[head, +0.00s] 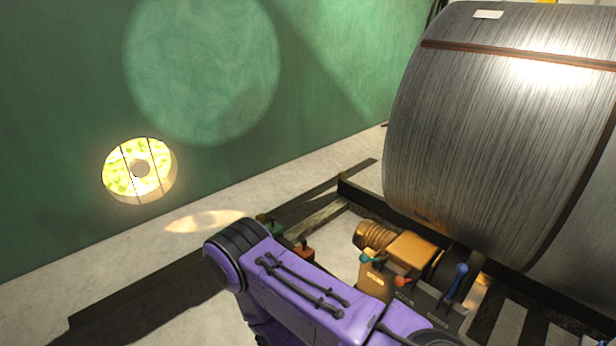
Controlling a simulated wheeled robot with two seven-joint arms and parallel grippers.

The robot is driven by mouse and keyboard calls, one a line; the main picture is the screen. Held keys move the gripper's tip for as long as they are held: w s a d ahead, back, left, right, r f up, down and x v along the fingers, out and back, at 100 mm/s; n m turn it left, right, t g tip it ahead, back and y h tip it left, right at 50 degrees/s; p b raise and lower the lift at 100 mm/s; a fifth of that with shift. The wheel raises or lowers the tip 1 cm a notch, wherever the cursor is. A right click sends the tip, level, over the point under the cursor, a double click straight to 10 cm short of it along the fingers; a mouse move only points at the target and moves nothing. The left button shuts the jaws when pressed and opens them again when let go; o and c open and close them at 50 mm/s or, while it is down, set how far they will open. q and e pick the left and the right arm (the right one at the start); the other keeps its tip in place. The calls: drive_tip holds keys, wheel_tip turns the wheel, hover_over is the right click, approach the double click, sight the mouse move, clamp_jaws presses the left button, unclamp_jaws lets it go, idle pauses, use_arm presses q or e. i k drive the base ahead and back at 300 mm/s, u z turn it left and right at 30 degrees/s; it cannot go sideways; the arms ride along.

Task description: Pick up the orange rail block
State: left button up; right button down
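A small orange-red block (303,252), which looks like the orange rail block, sits by the dark rail (330,187) just behind my purple arm. Its lower part is hidden by the arm. A small green block (273,229) stands to its left, also partly covered. My purple arm reaches in from the bottom right, and its bent joint lies left of the orange-red block. Neither gripper shows in the head view, so I cannot see their fingers or anything in them.
A large metal cylinder (490,130) fills the right side. Below it stands an orange-brown control box (376,282) with coloured levers, including a blue one (459,276). A green wall (60,90) with a round lamp (122,172) is at left. Pale floor (40,288) is open at lower left.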

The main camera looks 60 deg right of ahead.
sight(304, 252)
drive_tip(key=z, duration=0.35)
drive_tip(key=i, duration=2.1)
drive_tip(key=z, duration=1)
drive_tip(key=i, duration=1.05)
drive_tip(key=z, duration=1.65)
drive_tip(key=i, duration=0.85)
drive_tip(key=z, duration=0.9)
